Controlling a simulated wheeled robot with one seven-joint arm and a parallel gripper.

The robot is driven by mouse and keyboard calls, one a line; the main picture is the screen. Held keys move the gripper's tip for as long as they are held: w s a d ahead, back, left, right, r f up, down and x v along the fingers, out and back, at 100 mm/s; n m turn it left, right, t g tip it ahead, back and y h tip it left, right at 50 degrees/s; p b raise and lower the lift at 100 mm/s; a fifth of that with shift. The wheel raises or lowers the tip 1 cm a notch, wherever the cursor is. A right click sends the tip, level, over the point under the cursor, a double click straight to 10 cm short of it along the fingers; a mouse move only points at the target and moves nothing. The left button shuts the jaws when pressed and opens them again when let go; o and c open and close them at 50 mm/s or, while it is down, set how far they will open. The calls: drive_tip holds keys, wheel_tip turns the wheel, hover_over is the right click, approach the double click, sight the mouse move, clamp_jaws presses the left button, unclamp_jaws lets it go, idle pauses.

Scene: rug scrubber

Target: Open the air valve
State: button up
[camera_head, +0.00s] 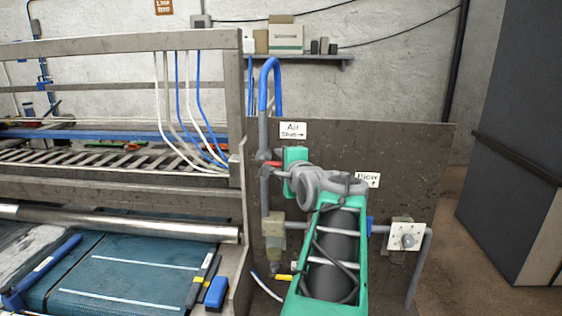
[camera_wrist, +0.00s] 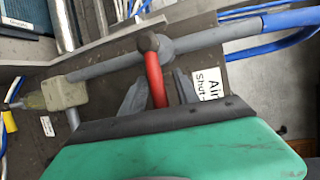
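The air valve has a red lever (camera_head: 272,163) on a grey vertical pipe, left of my gripper and below the "Air Shut" sign (camera_head: 293,131). In the wrist view the red lever (camera_wrist: 155,82) runs from a dark round pivot (camera_wrist: 148,43) on the grey pipe down between my fingers. My gripper (camera_wrist: 158,90) is open, with one grey finger on each side of the lever and small gaps visible. In the head view my gripper (camera_head: 282,172) is close to the lever, its fingers partly hidden. The lever's lower end is hidden behind the gripper's dark edge.
A dark panel (camera_head: 420,150) carries the pipes, a filter unit (camera_head: 273,235) and a "Blow" sign (camera_head: 368,180). A metal frame (camera_head: 120,42) with hoses and a rug conveyor (camera_head: 130,275) stand on the left. A blue hose (camera_head: 270,75) tops the pipe.

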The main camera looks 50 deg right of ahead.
drive_tip(key=shift+c, duration=0.6)
clamp_jaws()
idle(0.7)
